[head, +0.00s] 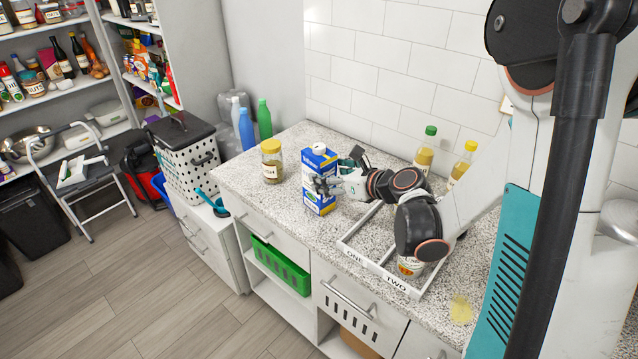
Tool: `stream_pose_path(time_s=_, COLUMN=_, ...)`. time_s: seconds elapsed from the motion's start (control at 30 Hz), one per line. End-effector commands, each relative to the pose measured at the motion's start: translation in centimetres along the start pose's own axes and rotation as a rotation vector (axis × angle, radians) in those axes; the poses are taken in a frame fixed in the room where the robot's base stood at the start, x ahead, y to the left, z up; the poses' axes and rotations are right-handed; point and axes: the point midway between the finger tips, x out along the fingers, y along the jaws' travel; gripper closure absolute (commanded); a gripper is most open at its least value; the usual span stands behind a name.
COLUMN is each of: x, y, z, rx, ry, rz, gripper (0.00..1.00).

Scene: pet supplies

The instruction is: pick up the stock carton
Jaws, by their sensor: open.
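The stock carton (318,163) is a blue and white box standing upright on the speckled counter, near its back left part. My gripper (335,178) reaches in from the right at the carton. One finger shows in front of the carton's face and the other side of the gripper is by its right side. The gripper is open. I cannot tell whether the fingers touch the carton, and part of its right side is hidden by the gripper.
A jar with a yellow lid (271,163) stands left of the carton. A white divided tray (372,265) marked ONE and TWO lies to the right, with a jar (408,268) partly hidden by my arm. Bottles (425,150) stand near the wall. The counter's front left is clear.

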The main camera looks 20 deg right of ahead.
Motion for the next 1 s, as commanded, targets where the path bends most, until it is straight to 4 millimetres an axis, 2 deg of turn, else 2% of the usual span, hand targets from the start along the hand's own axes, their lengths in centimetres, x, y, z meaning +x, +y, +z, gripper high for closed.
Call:
stream_pose_path(time_s=0.27, x=1.7, y=-0.1, z=-0.2, rx=-0.001, ry=0.001, rz=0.001, gripper=0.27)
stream_pose_path(time_s=0.53, x=5.4, y=-0.2, z=-0.2, rx=-0.002, ry=0.001, rz=0.002, gripper=0.27)
stream_pose_path(time_s=0.77, x=5.7, y=-0.3, z=-0.1, rx=-0.001, ry=0.0, rz=0.0, gripper=0.27)
stream_pose_path(time_s=0.8, x=5.7, y=-0.3, z=-0.1, rx=-0.001, ry=0.0, rz=0.0, gripper=0.29)
stream_pose_path(time_s=1.0, x=5.7, y=-0.3, z=-0.1, rx=-0.001, ry=0.0, rz=0.0, gripper=0.74)
